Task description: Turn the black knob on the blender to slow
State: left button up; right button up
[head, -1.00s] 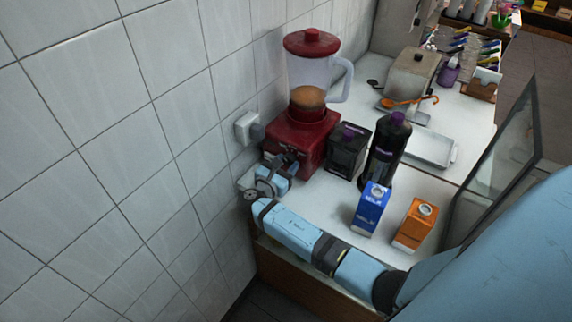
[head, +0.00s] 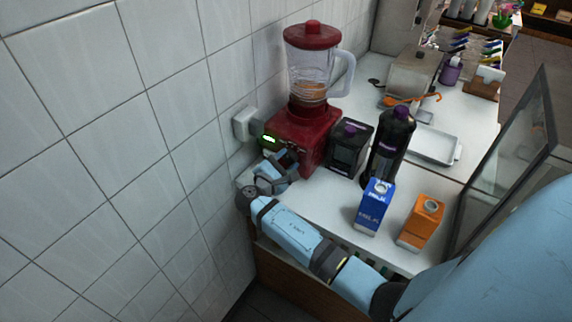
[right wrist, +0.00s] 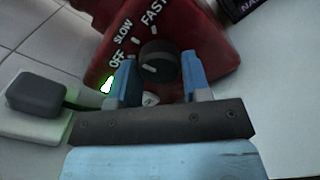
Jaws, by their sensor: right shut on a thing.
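The red blender (head: 303,135) stands on the counter against the tiled wall, lid on, with some brownish content low in its clear jug (head: 310,75). Its black knob (right wrist: 158,58) is on the front of the base, with OFF, SLOW and FAST printed around it in the right wrist view. A pale mark shows on the knob's near left part; I cannot tell for sure which word it points to. A green light (head: 268,139) glows on the base. My right gripper (head: 284,164) is at the base, its blue fingers (right wrist: 162,76) shut on the knob. My left gripper is out of view.
A black-and-purple container (head: 349,148) and a dark bottle (head: 390,145) stand right of the blender. A blue milk carton (head: 374,208) and an orange carton (head: 421,222) stand nearer. A wall socket (head: 244,125) is close on the left. A glass panel (head: 510,150) stands at right.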

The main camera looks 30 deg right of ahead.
jog(key=shift+m, duration=0.6)
jog(key=o, duration=0.9)
jog(key=shift+o, duration=0.2)
jog(key=shift+a, duration=0.1)
jog(key=b+v, duration=0.1)
jog(key=v, duration=0.6)
jog(key=shift+s+a, duration=0.15)
jog(key=shift+a, duration=0.1)
